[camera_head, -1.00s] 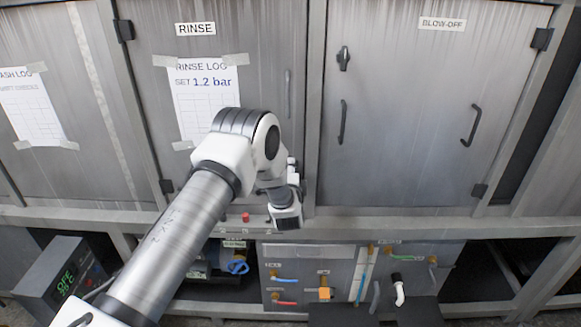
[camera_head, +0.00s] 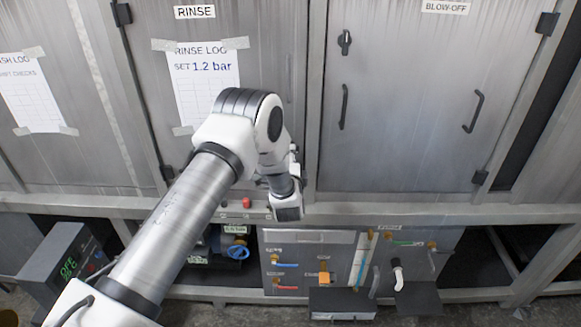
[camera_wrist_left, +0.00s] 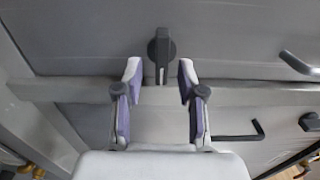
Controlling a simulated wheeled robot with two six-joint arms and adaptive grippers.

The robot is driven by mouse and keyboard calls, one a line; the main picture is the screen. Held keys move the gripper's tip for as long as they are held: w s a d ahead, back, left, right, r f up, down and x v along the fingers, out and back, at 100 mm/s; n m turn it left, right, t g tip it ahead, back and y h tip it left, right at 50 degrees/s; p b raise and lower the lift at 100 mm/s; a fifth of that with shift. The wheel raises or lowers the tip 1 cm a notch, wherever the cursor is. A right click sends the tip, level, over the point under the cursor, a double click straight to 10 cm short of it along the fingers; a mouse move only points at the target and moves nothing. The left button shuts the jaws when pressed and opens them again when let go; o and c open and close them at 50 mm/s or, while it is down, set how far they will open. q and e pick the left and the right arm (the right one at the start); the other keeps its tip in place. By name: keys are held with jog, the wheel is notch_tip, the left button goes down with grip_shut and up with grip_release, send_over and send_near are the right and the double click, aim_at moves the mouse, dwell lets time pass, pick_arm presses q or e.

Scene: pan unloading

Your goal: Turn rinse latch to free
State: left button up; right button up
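In the left wrist view a black latch knob (camera_wrist_left: 161,50) sits on a grey metal face, its grip pointing straight down the picture. My left gripper (camera_wrist_left: 158,75) is open, with its purple and grey fingers on either side of the knob's lower end. No contact between the fingers and the knob is clear. In the head view the left gripper (camera_head: 296,160) is mostly hidden behind my own wrist, in front of the right side of the rinse door (camera_head: 268,60). The rinse latch is hidden there. My right gripper is not in view.
The blow-off door (camera_head: 415,130) has its own black latch (camera_head: 345,42) and dark handles. A red button (camera_head: 246,202) sits on the rail below the rinse door. A valve panel (camera_head: 310,238) with coloured levers and a box with a green display (camera_head: 68,268) are lower down.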

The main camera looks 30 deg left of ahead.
pick_arm(q)
jog(key=v, duration=1)
